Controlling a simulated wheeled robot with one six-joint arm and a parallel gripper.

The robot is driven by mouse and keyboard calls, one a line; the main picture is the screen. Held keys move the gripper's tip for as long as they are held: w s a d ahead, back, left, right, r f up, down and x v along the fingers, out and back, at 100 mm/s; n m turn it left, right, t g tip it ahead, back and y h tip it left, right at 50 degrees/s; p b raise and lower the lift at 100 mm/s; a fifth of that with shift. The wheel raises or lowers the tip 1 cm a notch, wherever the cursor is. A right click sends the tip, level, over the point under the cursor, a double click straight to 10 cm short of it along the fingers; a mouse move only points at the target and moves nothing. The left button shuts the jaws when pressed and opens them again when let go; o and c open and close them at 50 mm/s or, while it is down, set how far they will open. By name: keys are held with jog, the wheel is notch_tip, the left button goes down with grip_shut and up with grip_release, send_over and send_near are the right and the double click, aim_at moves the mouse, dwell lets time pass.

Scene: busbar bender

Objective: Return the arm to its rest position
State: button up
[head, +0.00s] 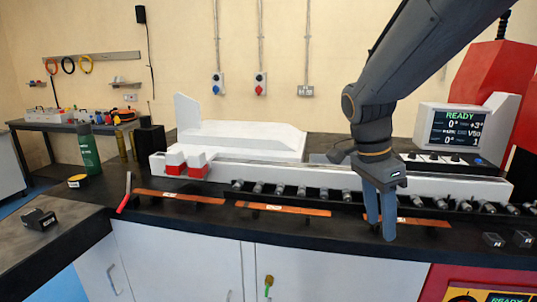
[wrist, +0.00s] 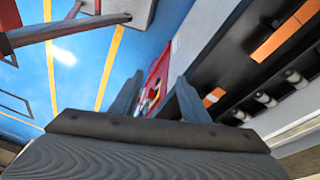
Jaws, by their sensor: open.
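My gripper (head: 380,220) hangs from the arm at the right of centre in the head view, fingers pointing down over the front part of the black bench top. In the wrist view its two fingers (wrist: 155,98) stand apart with nothing between them. Its fingers overlap the left part of a copper bar (head: 422,222) in the head view; I cannot tell the height above it. Two more copper bars, one in the middle (head: 283,209) and one at the left (head: 180,197), lie along the bench front. Copper strips (wrist: 283,37) also show in the wrist view.
A row of grey cylindrical parts (head: 301,190) runs behind the bars. The machine screen (head: 459,128) reads READY. A red-handled lever (head: 126,193) stands at the left, near red-and-white blocks (head: 196,165). Blue floor (wrist: 75,60) with yellow lines lies beyond the bench edge.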

jog(key=s+a+f+n+y, duration=0.1)
jog(key=s+a+f+n, duration=0.1)
jog(key=s+f+n, duration=0.2)
jog(key=s+a+f+n+t+y, duration=0.1)
jog(key=s+a+f+n, duration=0.1)
jog(key=f+n, duration=0.7)
jog(key=shift+s+a+f+n+y, duration=0.2)
jog(key=shift+s+n+y, duration=0.2)
jog(key=shift+s+n, duration=0.85)
jog(key=shift+w+n, duration=0.35)
jog(key=shift+w, duration=0.05)
